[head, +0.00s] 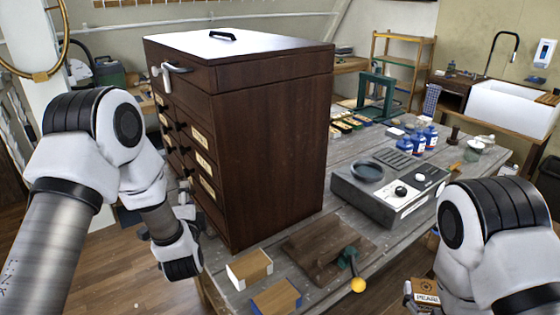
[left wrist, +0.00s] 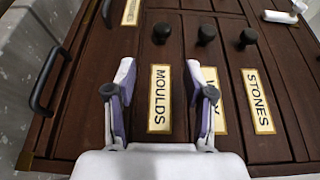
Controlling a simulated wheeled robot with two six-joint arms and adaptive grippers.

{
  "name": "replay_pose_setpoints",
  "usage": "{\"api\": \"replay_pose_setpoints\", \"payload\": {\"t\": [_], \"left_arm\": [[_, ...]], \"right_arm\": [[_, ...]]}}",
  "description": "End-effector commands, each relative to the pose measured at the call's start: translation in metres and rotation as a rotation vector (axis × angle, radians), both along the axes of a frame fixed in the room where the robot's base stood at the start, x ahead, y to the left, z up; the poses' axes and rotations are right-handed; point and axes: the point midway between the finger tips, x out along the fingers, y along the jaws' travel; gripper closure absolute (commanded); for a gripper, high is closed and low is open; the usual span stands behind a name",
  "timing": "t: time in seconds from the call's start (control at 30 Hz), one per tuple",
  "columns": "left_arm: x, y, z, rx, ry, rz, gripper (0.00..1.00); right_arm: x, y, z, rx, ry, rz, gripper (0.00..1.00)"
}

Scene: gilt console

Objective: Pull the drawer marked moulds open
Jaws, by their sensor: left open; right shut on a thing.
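The dark wooden cabinet (head: 270,150) stands on the bench with its drawer front facing left. In the left wrist view the MOULDS label (left wrist: 158,98) lies on a drawer front, with a black knob (left wrist: 161,32) in line beyond it. The drawer looks shut. My left gripper (left wrist: 158,78) is open and empty, its fingers on either side of the label and short of the knob. In the head view the left gripper is mostly hidden by its wrist. My right gripper (head: 409,291), partly cut off at lower right, is shut on a small box marked PEARL (head: 426,292).
Neighbouring drawers carry a STONES label (left wrist: 257,100) and a partly hidden one, each with a knob. A white lever handle (head: 172,69) juts from the cabinet's upper front. A grey device (head: 385,190), small boxes (head: 250,266) and a yellow-knobbed tool (head: 357,284) occupy the bench.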

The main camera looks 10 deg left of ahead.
Motion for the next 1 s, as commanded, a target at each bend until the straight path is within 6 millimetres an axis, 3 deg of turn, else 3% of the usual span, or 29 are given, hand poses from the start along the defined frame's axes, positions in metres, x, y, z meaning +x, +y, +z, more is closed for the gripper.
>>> {"api": "replay_pose_setpoints", "payload": {"t": [0.17,0.4,0.6,0.93,0.97,1.0], "left_arm": [[0.017,0.01,0.005,0.014,-0.005,0.007,0.47],[0.068,0.036,0.006,0.013,-0.004,0.006,0.47],[0.099,0.052,0.004,0.013,-0.003,0.004,0.47],[0.107,0.055,0.002,0.012,-0.001,0.003,0.47],[0.107,0.055,0.002,0.012,-0.001,0.003,0.54],[0.107,0.055,0.002,0.012,-0.001,0.003,0.68]], "right_arm": [[0.0,0.0,0.008,0.0,-0.001,0.001,0.68],[0.0,0.0,0.025,0.0,-0.001,0.001,0.68],[0.0,0.0,0.032,0.0,-0.001,0.001,0.68],[0.0,0.0,0.032,0.0,-0.001,0.001,0.68],[0.0,0.0,0.032,0.0,-0.001,0.001,0.68],[0.0,0.0,0.033,0.0,-0.001,0.001,0.68]]}}
